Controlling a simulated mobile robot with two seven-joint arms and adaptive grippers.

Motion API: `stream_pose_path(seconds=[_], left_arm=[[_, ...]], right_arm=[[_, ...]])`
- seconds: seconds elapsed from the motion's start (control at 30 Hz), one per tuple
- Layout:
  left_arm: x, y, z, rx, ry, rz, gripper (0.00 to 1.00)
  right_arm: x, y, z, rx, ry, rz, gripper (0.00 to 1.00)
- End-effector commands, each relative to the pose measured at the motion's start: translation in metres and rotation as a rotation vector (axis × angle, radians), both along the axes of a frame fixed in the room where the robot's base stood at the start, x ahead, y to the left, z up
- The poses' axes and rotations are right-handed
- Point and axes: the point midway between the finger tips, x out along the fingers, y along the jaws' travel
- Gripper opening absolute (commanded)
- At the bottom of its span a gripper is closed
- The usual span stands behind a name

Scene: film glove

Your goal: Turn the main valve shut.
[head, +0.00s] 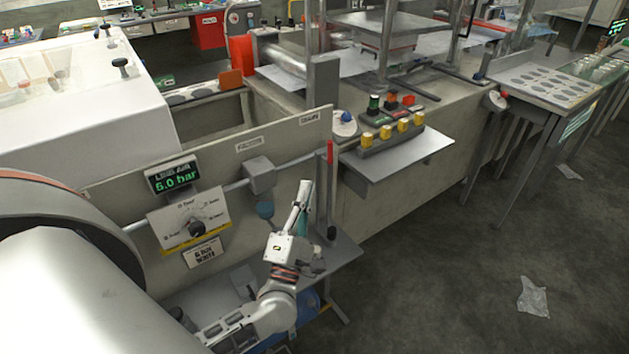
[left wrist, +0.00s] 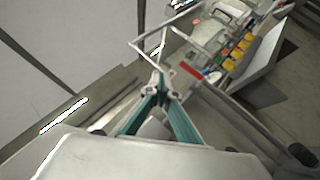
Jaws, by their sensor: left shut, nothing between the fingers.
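A slim red handle (head: 330,152) stands upright at the right end of the grey pipe on the wall panel; I take it for the main valve's lever. It also shows in the left wrist view (left wrist: 191,70), beyond and to the right of my fingertips. My left gripper (head: 305,203) is in front of the panel, left of and lower than the red handle, apart from it. In the left wrist view its teal fingers (left wrist: 160,88) are together with nothing between them. The handle's joint with the pipe is hard to make out. My right gripper is not in view.
A black knob (head: 332,232) sits below the red handle. A shelf with yellow buttons (head: 404,125) juts out at right.

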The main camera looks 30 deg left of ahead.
Motion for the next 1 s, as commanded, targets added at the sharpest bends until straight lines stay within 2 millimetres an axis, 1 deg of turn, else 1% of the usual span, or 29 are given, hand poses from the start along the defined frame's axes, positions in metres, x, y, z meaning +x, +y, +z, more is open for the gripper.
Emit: stream_pose_path(seconds=[0.07,0.17,0.3,0.4,0.57,0.7,0.8,0.9,1.0], left_arm=[[0.002,0.0,-0.003,0.054,-0.004,0.05,0.0],[0.009,0.0,-0.006,0.192,-0.004,0.173,0.0],[0.018,-0.003,-0.015,0.45,0.026,0.422,0.0],[0.024,-0.006,-0.024,0.631,0.072,0.609,0.0],[0.034,-0.017,-0.045,0.913,0.184,0.9,0.0],[0.041,-0.029,-0.068,1.145,0.31,1.133,0.0],[0.046,-0.037,-0.081,1.282,0.392,1.262,0.0],[0.05,-0.043,-0.089,1.38,0.454,1.353,0.0],[0.051,-0.047,-0.092,1.434,0.489,1.406,0.0]], right_arm=[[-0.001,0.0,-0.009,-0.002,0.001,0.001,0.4],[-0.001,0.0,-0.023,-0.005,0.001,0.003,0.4],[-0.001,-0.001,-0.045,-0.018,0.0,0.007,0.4],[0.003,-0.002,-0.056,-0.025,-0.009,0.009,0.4],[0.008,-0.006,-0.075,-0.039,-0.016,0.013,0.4],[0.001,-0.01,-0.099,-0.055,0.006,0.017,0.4],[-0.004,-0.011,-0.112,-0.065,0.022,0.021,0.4],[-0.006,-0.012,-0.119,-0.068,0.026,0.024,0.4],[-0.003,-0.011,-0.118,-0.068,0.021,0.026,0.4]])
